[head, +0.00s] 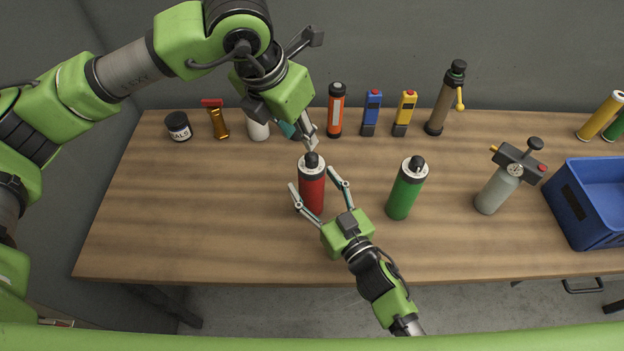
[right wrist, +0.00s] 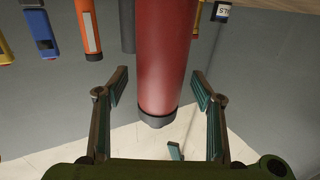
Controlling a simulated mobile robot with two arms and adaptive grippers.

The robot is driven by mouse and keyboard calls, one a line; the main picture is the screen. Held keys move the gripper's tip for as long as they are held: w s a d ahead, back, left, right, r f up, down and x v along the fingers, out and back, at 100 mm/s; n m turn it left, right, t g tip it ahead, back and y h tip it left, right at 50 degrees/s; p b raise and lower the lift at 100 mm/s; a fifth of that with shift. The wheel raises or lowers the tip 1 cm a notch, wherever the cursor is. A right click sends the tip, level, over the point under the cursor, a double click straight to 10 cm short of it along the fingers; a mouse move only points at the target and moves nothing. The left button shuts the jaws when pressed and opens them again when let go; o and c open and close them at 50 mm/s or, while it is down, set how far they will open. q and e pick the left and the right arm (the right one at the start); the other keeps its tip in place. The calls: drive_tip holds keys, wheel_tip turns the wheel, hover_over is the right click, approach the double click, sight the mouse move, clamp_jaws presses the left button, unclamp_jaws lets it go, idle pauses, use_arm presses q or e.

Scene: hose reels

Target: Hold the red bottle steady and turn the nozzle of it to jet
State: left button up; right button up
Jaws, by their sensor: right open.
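The red bottle (head: 312,195) stands upright near the middle of the table. It has a dark collar, a pale ring and a black nozzle (head: 311,160) on top. The setting of the nozzle is too small to read. My right gripper (head: 312,179) comes from the front, its fingers open on either side of the bottle. In the right wrist view the red bottle (right wrist: 164,60) lies between the spread fingers, with gaps on both sides. My left gripper (head: 309,143) points down from above, its fingertips just above and behind the nozzle. Its fingers overlap in view, so their opening is unclear.
A green bottle (head: 405,190) stands to the right, then a grey canister (head: 495,190) and a blue crate (head: 590,205). Along the back stand a jar (head: 178,126), an orange torch (head: 336,112) and several others. The front left of the table is clear.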

drive_tip(key=shift+x, duration=0.8)
